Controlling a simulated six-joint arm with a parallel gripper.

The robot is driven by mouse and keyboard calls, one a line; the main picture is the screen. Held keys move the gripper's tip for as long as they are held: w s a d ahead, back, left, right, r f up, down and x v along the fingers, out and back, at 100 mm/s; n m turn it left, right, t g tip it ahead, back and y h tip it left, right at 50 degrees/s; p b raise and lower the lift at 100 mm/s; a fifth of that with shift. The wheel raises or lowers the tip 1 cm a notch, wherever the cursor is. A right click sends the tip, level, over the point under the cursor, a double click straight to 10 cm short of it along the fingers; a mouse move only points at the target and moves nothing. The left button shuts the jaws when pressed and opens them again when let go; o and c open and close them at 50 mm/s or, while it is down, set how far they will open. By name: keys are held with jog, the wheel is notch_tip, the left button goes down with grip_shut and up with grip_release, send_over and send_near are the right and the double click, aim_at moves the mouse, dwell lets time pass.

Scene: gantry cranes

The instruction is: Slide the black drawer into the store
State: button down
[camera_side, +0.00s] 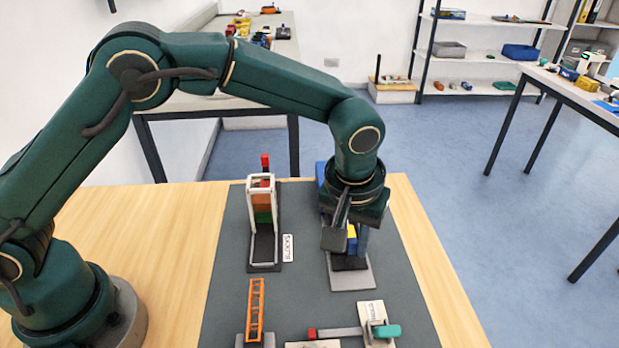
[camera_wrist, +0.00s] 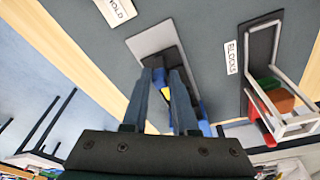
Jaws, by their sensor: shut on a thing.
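The black drawer (camera_side: 349,263) sits low on a light grey base plate (camera_side: 352,281), right of the middle of the mat. In the wrist view the black drawer (camera_wrist: 160,58) shows at my fingertips. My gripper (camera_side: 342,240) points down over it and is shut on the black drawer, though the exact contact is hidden. A blue body (camera_side: 320,171), seemingly the store, stands behind my gripper and is mostly covered by it. A yellow part (camera_side: 352,239) shows beside my finger; it also shows between the fingers in the wrist view (camera_wrist: 194,92).
A white frame (camera_side: 249,215) with orange and green blocks and a red piece stands to the left. An orange ladder-like tower (camera_side: 255,308) and a grey bar (camera_side: 340,332) with red and teal ends are at the front.

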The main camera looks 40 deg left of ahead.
jog(key=shift+w+a+r, duration=0.1)
jog(key=shift+w+a, duration=3.55)
jog(key=c, duration=0.7)
grip_release()
jog(key=shift+a, duration=0.1)
notch_tip(320, 180, up, 2)
jog(key=shift+w, duration=0.15)
jog(key=shift+s+r, duration=0.2)
jog(key=shift+r, duration=2.25)
